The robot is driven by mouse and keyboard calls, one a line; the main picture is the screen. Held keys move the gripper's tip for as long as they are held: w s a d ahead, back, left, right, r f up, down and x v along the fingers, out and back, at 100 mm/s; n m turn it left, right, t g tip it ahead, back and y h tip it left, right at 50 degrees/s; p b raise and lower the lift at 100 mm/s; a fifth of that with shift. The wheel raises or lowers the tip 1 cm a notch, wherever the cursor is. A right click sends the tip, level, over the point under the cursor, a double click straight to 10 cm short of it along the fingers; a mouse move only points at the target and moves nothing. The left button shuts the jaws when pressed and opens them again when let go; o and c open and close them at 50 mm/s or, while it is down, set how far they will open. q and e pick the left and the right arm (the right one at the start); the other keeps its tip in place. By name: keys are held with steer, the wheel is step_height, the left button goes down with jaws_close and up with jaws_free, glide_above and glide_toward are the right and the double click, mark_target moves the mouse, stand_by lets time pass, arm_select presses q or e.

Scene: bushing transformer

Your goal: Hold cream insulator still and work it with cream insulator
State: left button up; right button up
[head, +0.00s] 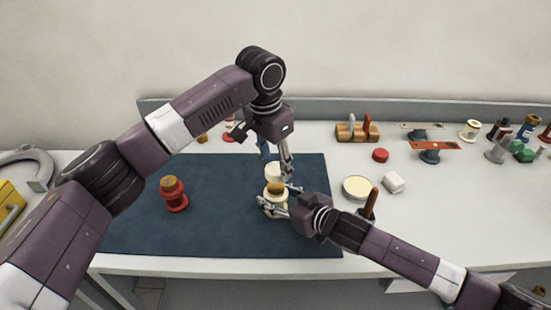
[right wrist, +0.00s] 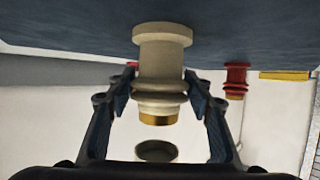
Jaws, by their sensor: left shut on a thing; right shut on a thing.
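A cream insulator (head: 275,203) with a brass-coloured top stands upright on the dark blue mat (head: 130,233). My right gripper (head: 274,200) is shut on it from the right side. In the right wrist view, which is upside down, its flange, ribs and brass collar (right wrist: 159,118) show between the fingers. My left gripper (head: 277,168) points down and is shut on a second cream insulator (head: 273,171) right above the first. The round dark underside (right wrist: 156,151) of this upper piece shows in the right wrist view, with a gap between it and the brass collar.
A red insulator (head: 175,198) stands on the mat to the left. Right of the mat are a round cream lid (head: 356,187), a white block (head: 393,182), a red cap (head: 380,155) and a wooden rack (head: 357,132). The mat's front left is clear.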

mark_target(276, 186)
arm_select(q)
steer(key=shift+f, duration=2.3)
steer(key=shift+f, duration=0.25)
steer(key=o, duration=0.9)
steer(key=r, duration=0.4)
steer(key=a+r, duration=0.1)
steer(key=r, duration=0.3)
steer(key=s+r, duration=0.1)
steer(key=r, duration=0.3)
steer(key=shift+s+a, duration=0.1)
steer(key=shift+a, duration=0.05)
steer(key=shift+f, duration=0.1)
arm_select(e)
steer(key=o, duration=1.5)
steer(key=shift+o, duration=0.4)
steer(key=shift+d, duration=0.1)
